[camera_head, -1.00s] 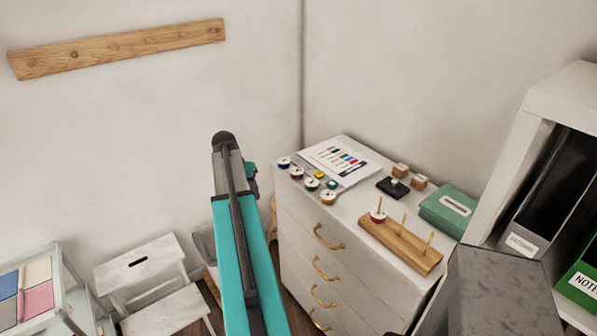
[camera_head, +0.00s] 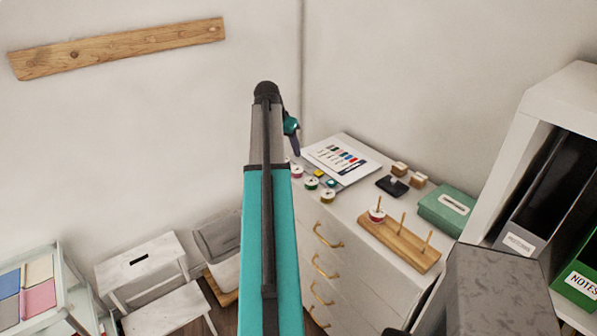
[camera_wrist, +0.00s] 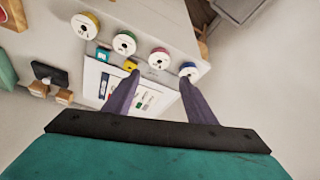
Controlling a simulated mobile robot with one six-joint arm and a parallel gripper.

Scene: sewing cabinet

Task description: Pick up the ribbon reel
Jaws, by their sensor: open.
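Several ribbon reels stand on the white cabinet top. In the head view I see a dark red one (camera_head: 297,171), a green one (camera_head: 312,183) and a yellow one (camera_head: 328,196). The wrist view shows the yellow reel (camera_wrist: 84,26), green reel (camera_wrist: 124,43), pink-red reel (camera_wrist: 158,57) and a blue reel (camera_wrist: 188,70). The blue reel is hidden behind my arm in the head view. Another red-and-white reel (camera_head: 377,216) sits on a wooden peg stand (camera_head: 400,244). My gripper (camera_wrist: 158,76) is open and empty, its fingers pointing towards the pink-red and blue reels.
A printed colour card (camera_head: 342,157) lies behind the reels, with small yellow and teal pieces near it. A black pad (camera_head: 392,187), wooden blocks (camera_head: 418,180) and a green box (camera_head: 447,208) stand to the right. Wall and shelf bound the cabinet.

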